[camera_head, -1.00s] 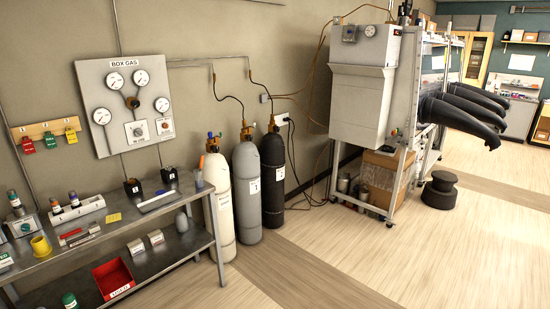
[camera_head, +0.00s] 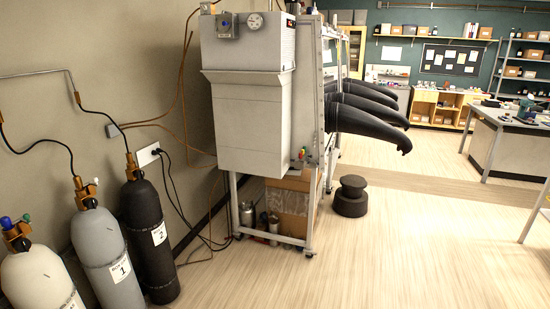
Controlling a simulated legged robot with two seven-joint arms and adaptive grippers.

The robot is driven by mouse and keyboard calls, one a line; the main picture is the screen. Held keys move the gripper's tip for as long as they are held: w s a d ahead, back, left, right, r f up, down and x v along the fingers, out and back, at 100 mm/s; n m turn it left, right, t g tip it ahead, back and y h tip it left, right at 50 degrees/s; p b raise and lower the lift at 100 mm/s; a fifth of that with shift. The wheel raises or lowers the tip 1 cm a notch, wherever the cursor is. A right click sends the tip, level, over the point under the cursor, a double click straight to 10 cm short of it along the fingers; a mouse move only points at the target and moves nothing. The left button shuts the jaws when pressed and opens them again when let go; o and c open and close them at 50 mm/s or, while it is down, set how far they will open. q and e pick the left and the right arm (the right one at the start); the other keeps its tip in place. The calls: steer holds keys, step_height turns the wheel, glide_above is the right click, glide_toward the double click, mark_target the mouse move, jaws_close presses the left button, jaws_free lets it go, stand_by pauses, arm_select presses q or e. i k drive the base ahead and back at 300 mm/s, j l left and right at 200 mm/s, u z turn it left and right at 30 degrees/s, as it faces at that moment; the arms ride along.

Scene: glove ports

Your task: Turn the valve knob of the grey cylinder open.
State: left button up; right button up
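The grey cylinder (camera_head: 108,258) stands upright against the wall at the lower left, between a white and a black cylinder. It bears a white label with a number that looks like 1. At its top is a brass valve (camera_head: 86,193) with a small greenish-grey knob (camera_head: 92,189). A black hose runs from the valve up to the wall pipe. I cannot tell how far the knob is turned. Neither of my grippers shows in the view.
The white cylinder (camera_head: 38,277) and black cylinder (camera_head: 148,235) flank the grey one closely. The glove box (camera_head: 249,120) with black gloves stands beyond on a wheeled frame, a black stool (camera_head: 350,197) beside it. Floor right of the cylinders is clear. A workbench (camera_head: 508,135) stands far right.

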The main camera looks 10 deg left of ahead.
mark_target(92, 204)
steer(key=i+u, duration=0.3)
steer(key=i, duration=0.3)
steer(key=i+l+u, duration=0.1)
steer(key=i+u, duration=0.15)
steer(key=i, duration=0.4)
steer(key=i+l+u, duration=0.3)
steer(key=i, duration=0.3)
